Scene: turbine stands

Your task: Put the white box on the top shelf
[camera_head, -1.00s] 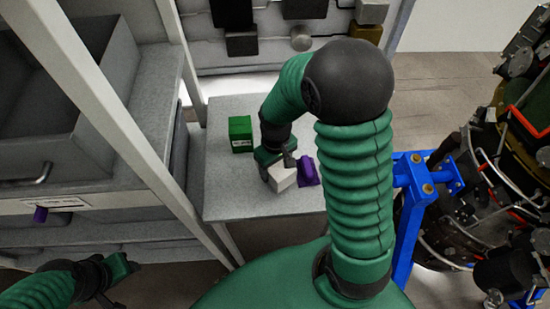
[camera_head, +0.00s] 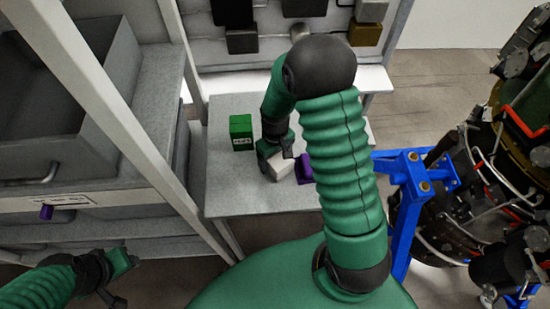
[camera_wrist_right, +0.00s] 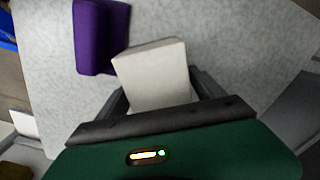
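The white box (camera_head: 281,168) is at the front of the grey table (camera_head: 245,190). My right gripper (camera_head: 278,158) reaches it from behind my arm. In the right wrist view the white box (camera_wrist_right: 153,75) sits between the two fingers, with a finger close against each side, so the gripper looks shut on it. Whether the box touches the table is unclear. My left gripper (camera_head: 122,280) is low at the left, away from the table, and its fingers are hard to make out. The grey shelf unit (camera_head: 150,130) stands at the left.
A purple object (camera_head: 304,168) is right beside the white box, partly behind my arm. A green box (camera_head: 241,132) stands to the left on the table. A grey bin (camera_head: 100,90) occupies the shelf unit. A blue stand (camera_head: 405,215) and turbine machinery are at the right.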

